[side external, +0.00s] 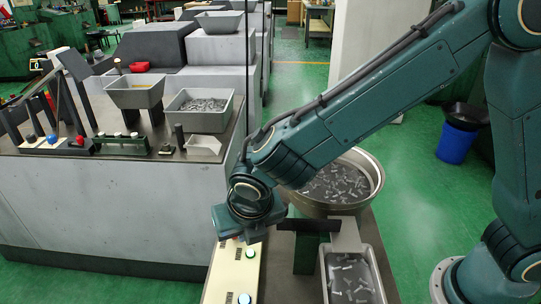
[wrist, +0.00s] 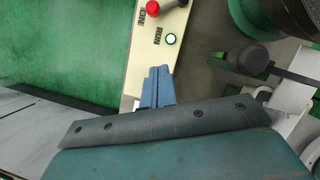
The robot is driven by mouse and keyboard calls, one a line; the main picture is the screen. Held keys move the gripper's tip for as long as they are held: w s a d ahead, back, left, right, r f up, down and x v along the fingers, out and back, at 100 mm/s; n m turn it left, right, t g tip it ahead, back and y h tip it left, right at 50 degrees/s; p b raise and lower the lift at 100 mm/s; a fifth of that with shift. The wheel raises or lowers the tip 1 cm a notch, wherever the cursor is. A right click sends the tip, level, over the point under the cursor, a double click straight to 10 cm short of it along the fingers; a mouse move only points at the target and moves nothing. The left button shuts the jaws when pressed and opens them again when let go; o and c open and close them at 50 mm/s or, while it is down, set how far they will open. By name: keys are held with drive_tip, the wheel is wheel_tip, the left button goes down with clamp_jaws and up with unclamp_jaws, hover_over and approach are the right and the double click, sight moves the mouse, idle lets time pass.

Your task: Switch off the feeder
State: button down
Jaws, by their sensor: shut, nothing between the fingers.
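A cream control panel (side external: 236,276) stands below my gripper in the side view, and also shows in the wrist view (wrist: 143,58). In the wrist view it carries a red knob (wrist: 154,6) at the top edge, partly cut off, and a lit green button (wrist: 171,39) marked RUN. The green button (side external: 250,253) also glows in the side view, with a pale blue lit button (side external: 244,298) nearer the front. A round metal bowl (side external: 376,178) of small grey parts stands right of the panel. My gripper (wrist: 159,70) is shut and empty over the panel, just below the RUN button in the wrist view.
A tray (side external: 382,285) of grey parts sits below the bowl. A dark bar (side external: 308,224) lies close right of my gripper. A grey bench (side external: 100,205) with bins stands at left. Green floor lies between bench and panel.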

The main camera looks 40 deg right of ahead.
drive_tip(key=shift+f, duration=0.1)
drive_tip(key=x, duration=0.9)
drive_tip(key=shift+f, duration=0.25)
drive_tip(key=w, duration=0.2)
drive_tip(key=w+d, duration=0.1)
drive_tip(key=shift+w+f, duration=0.2)
drive_tip(key=shift+f, duration=0.05)
drive_tip(key=shift+w+d, duration=0.15)
drive_tip(key=shift+w, duration=0.2)
